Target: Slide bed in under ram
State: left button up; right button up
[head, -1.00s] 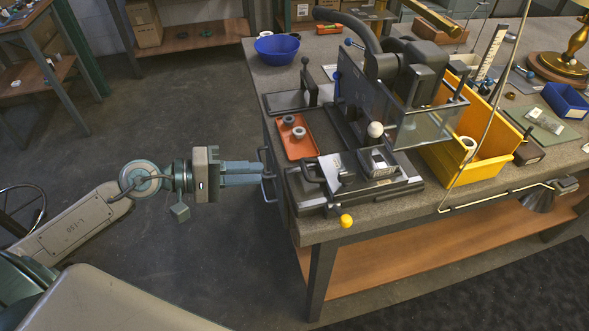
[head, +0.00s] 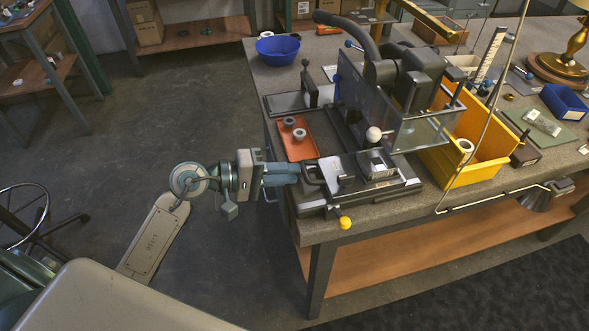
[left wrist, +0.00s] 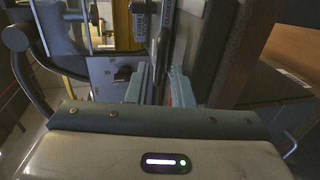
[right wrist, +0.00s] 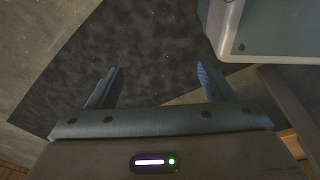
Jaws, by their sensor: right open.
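The bed (head: 347,184) is a dark plate with bright metal fittings, low at the front of the press. A dark loop handle (head: 311,174) sticks out from its left end. The ram (head: 401,88) is the dark upper part of the press, behind a clear guard. My left gripper (head: 298,174) is level with the handle, its fingertips at or just short of it; contact is unclear. My right gripper (right wrist: 160,82) is open and empty above the dark floor mat.
An orange tray (head: 284,140) with two grey rings lies left of the press. A yellow bin (head: 478,165) stands to its right. The floor left of the bench is open.

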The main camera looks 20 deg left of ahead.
pick_arm(q)
jog(key=shift+x, duration=1)
jog(key=shift+c, duration=0.2)
grip_shut()
